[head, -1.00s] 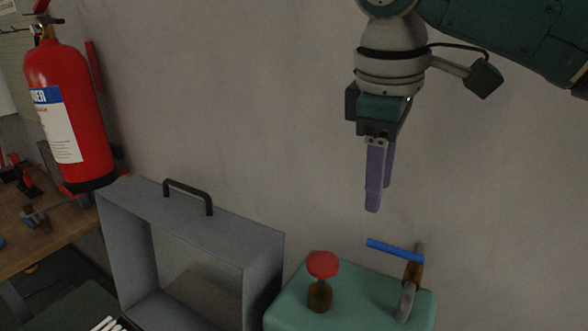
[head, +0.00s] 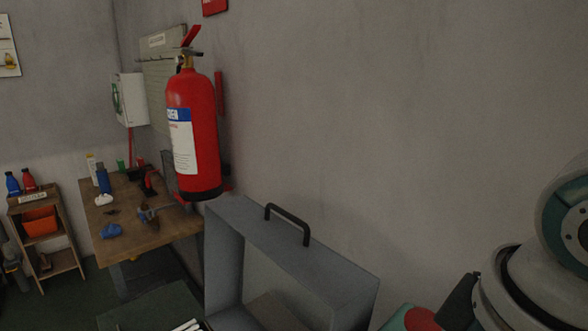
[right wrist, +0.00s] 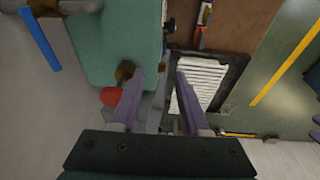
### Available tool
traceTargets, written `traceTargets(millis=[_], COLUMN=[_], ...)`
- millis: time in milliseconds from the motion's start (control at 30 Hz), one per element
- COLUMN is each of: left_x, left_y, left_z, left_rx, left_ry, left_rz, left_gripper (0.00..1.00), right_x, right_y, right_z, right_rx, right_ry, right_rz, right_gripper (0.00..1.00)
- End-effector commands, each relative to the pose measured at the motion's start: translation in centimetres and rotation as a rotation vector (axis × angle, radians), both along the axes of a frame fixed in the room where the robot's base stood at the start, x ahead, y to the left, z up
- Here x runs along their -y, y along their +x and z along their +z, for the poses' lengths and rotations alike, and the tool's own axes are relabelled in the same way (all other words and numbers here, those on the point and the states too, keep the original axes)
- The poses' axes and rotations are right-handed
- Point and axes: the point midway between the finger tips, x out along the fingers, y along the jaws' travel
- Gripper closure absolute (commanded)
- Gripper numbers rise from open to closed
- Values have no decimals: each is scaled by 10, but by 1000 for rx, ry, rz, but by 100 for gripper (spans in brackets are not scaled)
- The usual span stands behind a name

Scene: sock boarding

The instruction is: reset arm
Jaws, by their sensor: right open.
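My right gripper (right wrist: 160,98) shows in the right wrist view with its two purple fingers apart and nothing between them. It points down over the edge of a green machine top (right wrist: 118,50), with a red knob (right wrist: 110,97) beside the left finger. Part of my right arm fills the lower right of the head view, and the gripper itself is out of sight there. My left gripper is not in either view.
A grey metal frame with a black handle (head: 288,224) stands beside the machine. A red fire extinguisher (head: 194,135) hangs on the wall. A wooden workbench (head: 130,215) with tools is at left. A dark tray of white strips (right wrist: 203,85) lies below the gripper. A blue bar (right wrist: 40,38) is at left.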

Motion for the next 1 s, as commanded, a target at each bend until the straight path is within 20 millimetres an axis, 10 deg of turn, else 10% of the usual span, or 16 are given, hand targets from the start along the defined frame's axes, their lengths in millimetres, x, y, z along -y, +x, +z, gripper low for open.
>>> traceTargets(millis=[167, 600, 1000], left_x=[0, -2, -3], left_y=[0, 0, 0], left_z=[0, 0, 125], left_rx=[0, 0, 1], left_ry=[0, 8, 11], left_rz=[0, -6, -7], left_gripper=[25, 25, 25], right_x=[-8, 49, 47], right_y=[-58, -147, -142], right_z=[-17, -10, 115], right_rx=[27, 75, 78], right_ry=[104, 58, 63], right_rz=[-158, -518, -506], right_gripper=[54, 54, 54])
